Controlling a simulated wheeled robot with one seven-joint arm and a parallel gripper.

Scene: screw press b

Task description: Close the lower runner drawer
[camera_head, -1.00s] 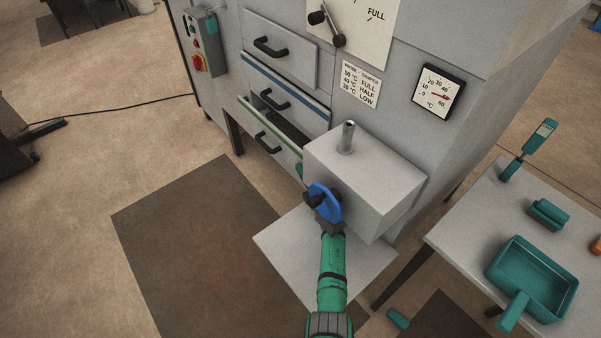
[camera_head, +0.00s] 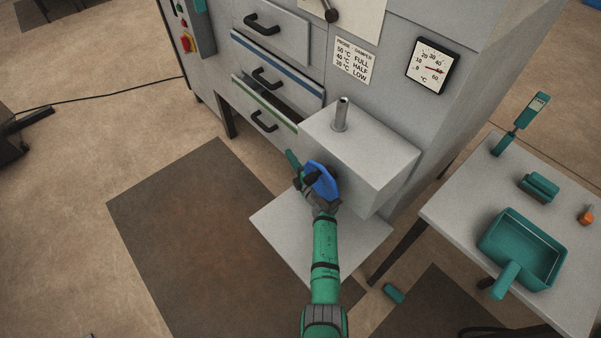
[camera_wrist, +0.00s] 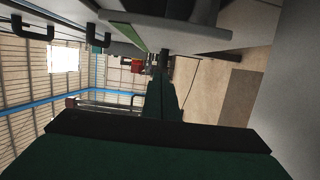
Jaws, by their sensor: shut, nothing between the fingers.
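The lower runner drawer (camera_head: 247,108) has a green strip along its top edge and a black bar handle (camera_head: 264,122). It is pulled out, with a dark opening above the strip at its right. Its green strip also shows in the wrist view (camera_wrist: 124,32). My gripper (camera_head: 291,157) is shut and empty, just below and right of the drawer front in the head view. It also shows in the wrist view (camera_wrist: 163,80), pointing away alongside the drawer fronts. I cannot tell whether it touches the drawer.
A blue-striped drawer (camera_head: 299,84) sits directly above, with a plain drawer (camera_head: 285,40) over it. A grey box (camera_head: 365,150) with a metal post juts out right of the drawers, close to my arm. A side table (camera_head: 450,205) holds teal tools.

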